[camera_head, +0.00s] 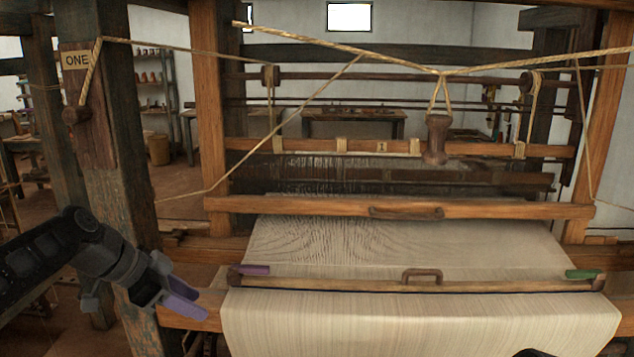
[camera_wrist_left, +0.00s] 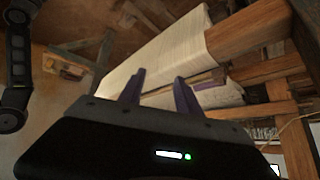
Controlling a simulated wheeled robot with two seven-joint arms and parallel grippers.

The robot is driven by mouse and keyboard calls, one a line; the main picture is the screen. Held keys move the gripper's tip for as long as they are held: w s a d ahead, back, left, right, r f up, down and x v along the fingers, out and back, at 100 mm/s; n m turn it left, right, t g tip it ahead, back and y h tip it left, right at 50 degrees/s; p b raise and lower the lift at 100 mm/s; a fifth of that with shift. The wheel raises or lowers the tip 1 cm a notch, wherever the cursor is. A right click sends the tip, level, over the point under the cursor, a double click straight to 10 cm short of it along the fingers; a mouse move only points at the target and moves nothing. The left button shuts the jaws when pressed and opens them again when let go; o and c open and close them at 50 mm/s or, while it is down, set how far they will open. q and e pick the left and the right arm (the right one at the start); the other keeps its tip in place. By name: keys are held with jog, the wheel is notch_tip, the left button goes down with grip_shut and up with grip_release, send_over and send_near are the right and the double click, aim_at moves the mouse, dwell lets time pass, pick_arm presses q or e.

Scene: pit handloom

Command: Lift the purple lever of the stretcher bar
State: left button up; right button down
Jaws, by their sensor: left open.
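The stretcher bar (camera_head: 400,286) lies across the pale cloth in the head view, with a brown handle at its middle. Its purple lever (camera_head: 252,270) lies flat at the bar's left end. A green lever (camera_head: 582,274) is at the right end. My left gripper (camera_head: 183,297) is open and empty, to the left of the purple lever and a little lower in the picture, apart from it. In the left wrist view the two purple-tinted fingers (camera_wrist_left: 157,90) stand apart with the cloth and loom beams beyond them. My right gripper is not recognisable; only a dark shape shows at the bottom edge.
The cloth (camera_head: 420,320) runs over the front of the loom. A thick post (camera_head: 115,180) labelled ONE stands behind my left arm. A wooden beater beam (camera_head: 300,205) crosses behind the stretcher bar. Ropes and a hanging wooden handle (camera_head: 437,138) are above. The space over the cloth is clear.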

pick_arm(q)
jog(key=w+f+n+t+y, duration=0.1)
jog(key=w+f+n, duration=0.4)
jog(key=f, duration=0.6)
jog(key=s+d+f+n+y+b, duration=0.15)
jog(key=f+n, duration=0.25)
jog(key=f, duration=0.5)
jog(key=s+d+f+n, duration=0.2)
jog(key=s+f+n, duration=0.1)
jog(key=f, duration=0.7)
jog(key=s+d+f+n+g+b, duration=0.1)
jog(key=s+d+f+n, duration=0.15)
jog(key=s+f, duration=0.4)
jog(key=s+d+f+n+g, duration=0.1)
jog(key=s+d+f, duration=0.3)
jog(key=s+f, duration=0.3)
jog(key=s+d+f+g, duration=0.1)
jog(key=s+d+f, duration=0.1)
jog(key=s, duration=0.3)
jog(key=s+d+f+m+g+b, duration=0.1)
jog(key=s+d+f, duration=0.1)
jog(key=s+f, duration=0.2)
jog(key=s+d+f+g, duration=0.1)
jog(key=s+f, duration=0.2)
jog(key=s, duration=0.4)
jog(key=shift+s+d+f, duration=0.25)
jog(key=shift+s+d, duration=0.1)
jog(key=shift+d, duration=0.05)
